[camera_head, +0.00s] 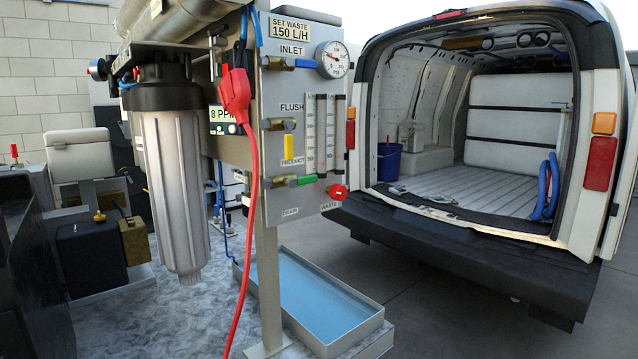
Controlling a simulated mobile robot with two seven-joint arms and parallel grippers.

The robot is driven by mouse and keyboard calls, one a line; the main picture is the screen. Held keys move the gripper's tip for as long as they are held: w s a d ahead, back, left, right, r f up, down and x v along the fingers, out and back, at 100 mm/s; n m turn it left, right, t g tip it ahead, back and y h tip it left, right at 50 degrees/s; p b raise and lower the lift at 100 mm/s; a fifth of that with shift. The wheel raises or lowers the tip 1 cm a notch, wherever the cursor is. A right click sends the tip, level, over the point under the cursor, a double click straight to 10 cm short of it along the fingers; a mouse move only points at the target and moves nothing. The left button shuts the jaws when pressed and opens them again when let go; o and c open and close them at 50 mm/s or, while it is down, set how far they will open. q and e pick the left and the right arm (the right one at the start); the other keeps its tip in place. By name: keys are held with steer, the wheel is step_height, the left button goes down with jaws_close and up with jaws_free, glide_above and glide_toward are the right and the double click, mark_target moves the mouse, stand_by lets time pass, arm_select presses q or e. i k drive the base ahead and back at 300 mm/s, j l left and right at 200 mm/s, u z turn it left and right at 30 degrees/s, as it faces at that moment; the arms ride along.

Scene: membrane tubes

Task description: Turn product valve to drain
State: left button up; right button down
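The product valve (278,182) sits low on the grey upright panel (268,230), with a PRODUCT label (293,161) just above it. Its green handle (307,180) lies roughly level and points right. A DRAIN label (290,211) is on the panel below the valve. Neither of my grippers is in view, and nothing touches the green handle.
Near the valve are a yellow flush handle (289,146), a red waste knob (338,191) and flow tubes (321,135). A red cable (254,200) hangs close on the left, beside a filter housing (178,180). A water tray (375,318) lies below; an open van (470,225) stands right.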

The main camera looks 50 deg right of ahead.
mark_target(309, 178)
steer(key=z, duration=1.55)
